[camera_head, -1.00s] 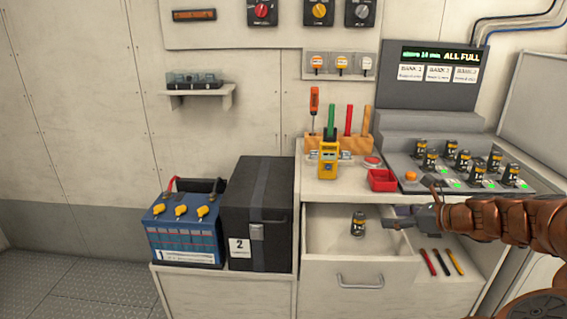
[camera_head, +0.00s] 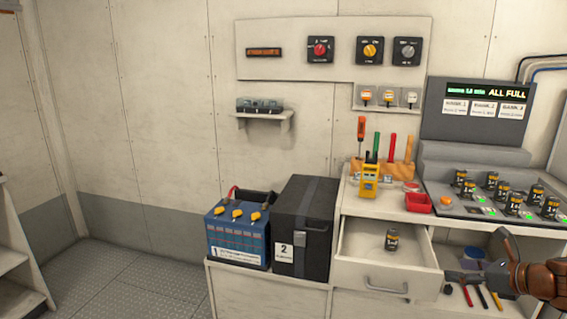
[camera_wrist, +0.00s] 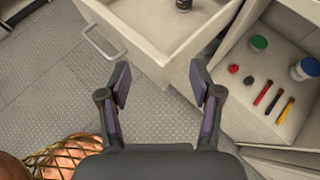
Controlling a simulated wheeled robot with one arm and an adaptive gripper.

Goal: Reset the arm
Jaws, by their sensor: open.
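My gripper (camera_head: 476,264) is at the lower right in the head view, in front of the cabinet and to the right of the open drawer (camera_head: 362,262). In the wrist view my gripper (camera_wrist: 162,88) has its two fingers spread wide with nothing between them. The fingers are over the floor, near the drawer's front handle (camera_wrist: 103,42). One dark battery cell (camera_head: 391,239) stands upright in the drawer; its lower part also shows at the top of the wrist view (camera_wrist: 183,4).
A charger (camera_head: 500,195) with several cells and an "ALL FULL" display stands on the counter, near a red tray (camera_head: 418,203) and a yellow meter (camera_head: 369,181). A blue battery (camera_head: 238,233) and a black case (camera_head: 306,226) stand left. An open shelf (camera_wrist: 272,85) holds jars and tools. Floor (camera_head: 140,265) at left is clear.

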